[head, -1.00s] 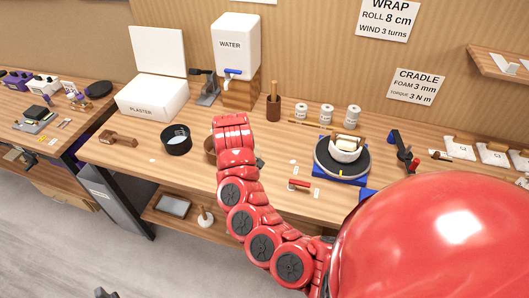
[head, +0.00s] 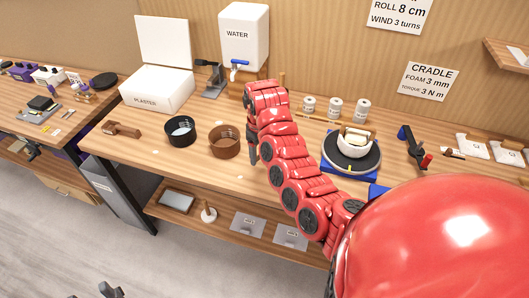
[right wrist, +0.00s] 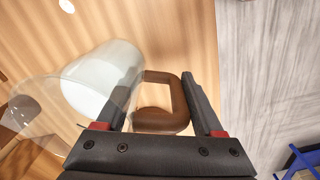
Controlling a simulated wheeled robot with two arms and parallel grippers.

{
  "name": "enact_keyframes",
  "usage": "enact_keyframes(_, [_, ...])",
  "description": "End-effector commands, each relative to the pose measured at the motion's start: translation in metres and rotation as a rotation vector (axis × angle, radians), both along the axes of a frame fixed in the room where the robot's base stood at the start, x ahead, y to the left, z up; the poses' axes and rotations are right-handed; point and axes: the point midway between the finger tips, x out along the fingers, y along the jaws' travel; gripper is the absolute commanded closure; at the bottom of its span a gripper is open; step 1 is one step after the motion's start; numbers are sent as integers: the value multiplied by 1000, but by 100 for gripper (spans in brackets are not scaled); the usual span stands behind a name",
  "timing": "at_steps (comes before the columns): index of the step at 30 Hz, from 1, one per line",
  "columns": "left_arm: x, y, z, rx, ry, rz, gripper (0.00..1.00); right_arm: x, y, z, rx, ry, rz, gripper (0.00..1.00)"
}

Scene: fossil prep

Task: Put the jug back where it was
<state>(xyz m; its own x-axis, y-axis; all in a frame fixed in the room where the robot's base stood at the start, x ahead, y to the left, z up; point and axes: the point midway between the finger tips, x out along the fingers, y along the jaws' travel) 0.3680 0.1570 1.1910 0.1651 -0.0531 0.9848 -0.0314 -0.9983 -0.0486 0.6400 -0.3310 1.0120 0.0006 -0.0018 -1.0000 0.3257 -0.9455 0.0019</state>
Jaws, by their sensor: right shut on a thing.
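The jug (right wrist: 92,78) is clear-walled with a brown loop handle (right wrist: 180,104), and shows in the right wrist view. My right gripper (right wrist: 162,75) is shut on the jug, with the brown handle between its fingers. The clear body lies to the left of the fingers in that view. In the head view my red right arm hides the jug; only a dark part of the right gripper (head: 252,148) shows beside the forearm, over the bench. Small dark prongs (head: 110,290) at the bottom left edge may be my left gripper; they are too cut off to read.
On the bench (head: 225,172) stand a brown bowl (head: 224,142) left of my arm, a black bowl (head: 180,130), a plaster box (head: 157,92) and a water tank (head: 244,38). A turntable (head: 332,155) and white jars (head: 334,109) stand to the right. Bare wood lies in front of the bowls.

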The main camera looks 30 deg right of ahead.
Motion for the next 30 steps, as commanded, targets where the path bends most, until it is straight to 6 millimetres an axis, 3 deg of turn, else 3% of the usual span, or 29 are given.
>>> enact_keyframes(9, [0,0,-11,0,0,0,50,23,-27,-4,-9,7,8,100])
enact_keyframes(20, [0,0,-11,0,0,0,50,33,-39,-4,1,1,0,100])
enact_keyframes(23, [0,0,6,0,0,0,50,30,-38,-16,3,7,1,100])
enact_keyframes(30, [0,0,12,0,0,0,50,32,-38,-40,2,2,1,100])
